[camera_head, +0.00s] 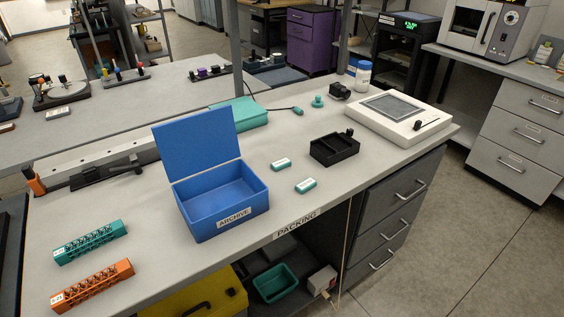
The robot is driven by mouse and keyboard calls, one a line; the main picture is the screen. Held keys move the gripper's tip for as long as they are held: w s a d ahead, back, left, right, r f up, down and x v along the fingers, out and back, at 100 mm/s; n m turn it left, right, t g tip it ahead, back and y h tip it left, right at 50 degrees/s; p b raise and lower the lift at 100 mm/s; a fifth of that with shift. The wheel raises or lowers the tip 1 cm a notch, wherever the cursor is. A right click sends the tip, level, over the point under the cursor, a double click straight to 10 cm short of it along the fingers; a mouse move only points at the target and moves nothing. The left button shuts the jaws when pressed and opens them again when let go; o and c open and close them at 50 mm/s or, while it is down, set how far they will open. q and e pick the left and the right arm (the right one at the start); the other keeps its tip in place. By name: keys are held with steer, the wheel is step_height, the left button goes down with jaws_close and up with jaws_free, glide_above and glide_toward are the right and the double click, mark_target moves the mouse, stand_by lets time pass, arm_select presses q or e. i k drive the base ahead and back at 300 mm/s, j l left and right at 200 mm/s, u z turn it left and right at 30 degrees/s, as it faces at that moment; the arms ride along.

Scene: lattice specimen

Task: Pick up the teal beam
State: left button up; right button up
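The teal beam (91,243) is a lattice bar with a white label on its left end. It lies on the left part of the grey bench top, tilted slightly up to the right. An orange lattice beam (93,286) of similar shape lies in front of it, apart from it. A blue box (222,210) labelled ARCHIVE stands to the right of both beams with its lid raised, and its visible interior looks empty. Neither of my grippers shows in the head view.
A black tool with an orange handle (37,182) lies behind the beams. Small teal-and-white pieces (306,186), a black tray (334,150) and a white device (398,119) are to the right. The bench (150,262) is bare between the beams and the box.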

mark_target(62, 256)
steer(key=u, duration=1.5)
steer(key=j+z, duration=0.45)
steer(key=j, duration=0.2)
